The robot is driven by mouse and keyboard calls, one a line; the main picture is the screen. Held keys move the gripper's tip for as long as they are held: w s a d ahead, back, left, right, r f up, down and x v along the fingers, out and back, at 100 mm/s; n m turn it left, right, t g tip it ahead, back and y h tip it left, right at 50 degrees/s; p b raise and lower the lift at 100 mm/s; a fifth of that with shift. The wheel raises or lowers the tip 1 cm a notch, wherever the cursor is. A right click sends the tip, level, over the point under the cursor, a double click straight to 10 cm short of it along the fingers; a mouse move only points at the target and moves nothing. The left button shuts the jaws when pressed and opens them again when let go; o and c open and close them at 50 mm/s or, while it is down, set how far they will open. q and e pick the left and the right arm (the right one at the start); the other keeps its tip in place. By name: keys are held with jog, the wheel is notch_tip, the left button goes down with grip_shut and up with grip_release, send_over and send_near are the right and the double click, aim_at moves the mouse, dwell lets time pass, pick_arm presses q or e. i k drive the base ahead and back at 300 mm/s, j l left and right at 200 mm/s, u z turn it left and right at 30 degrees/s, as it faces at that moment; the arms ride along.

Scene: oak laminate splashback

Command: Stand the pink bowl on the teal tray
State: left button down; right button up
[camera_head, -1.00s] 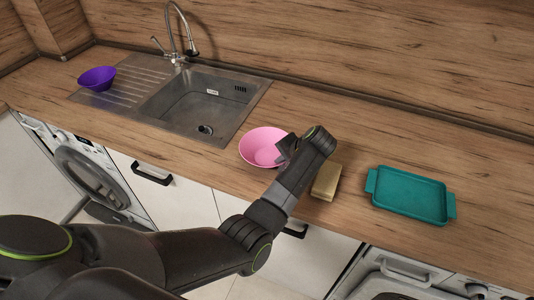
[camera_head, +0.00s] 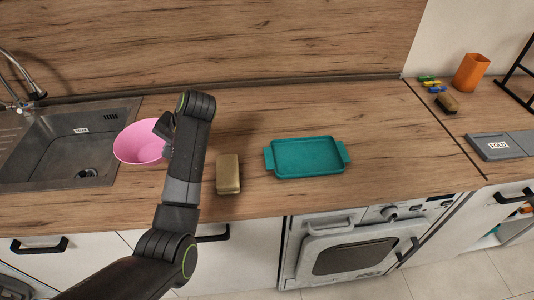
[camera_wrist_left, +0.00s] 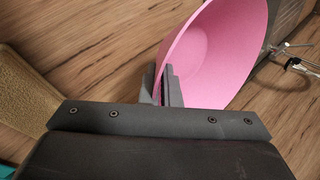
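The pink bowl (camera_head: 138,146) is on the left in the head view, by the right edge of the sink. My left gripper (camera_head: 165,128) is at its right side. In the left wrist view, the fingers (camera_wrist_left: 165,88) are closed on the wall of the bowl (camera_wrist_left: 220,50), one on each side of the rim. The bowl looks slightly raised, but its underside is hidden, so I cannot tell for sure. The teal tray (camera_head: 308,158) lies flat and empty on the counter to the right. My right gripper is not in view.
A tan sponge-like block (camera_head: 228,174) lies between the bowl and the tray. The steel sink (camera_head: 70,150) is at left. An orange cup (camera_head: 471,72), a brush (camera_head: 447,102) and a grey scale-like slab (camera_head: 500,146) are at far right. The counter behind the tray is clear.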

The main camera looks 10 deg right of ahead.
aim_at(296, 159)
jog(key=i+z, duration=0.1)
jog(key=z, duration=0.3)
jog(key=i+z, duration=0.15)
jog(key=z, duration=0.25)
jog(key=i+z, duration=0.15)
jog(key=z, duration=0.25)
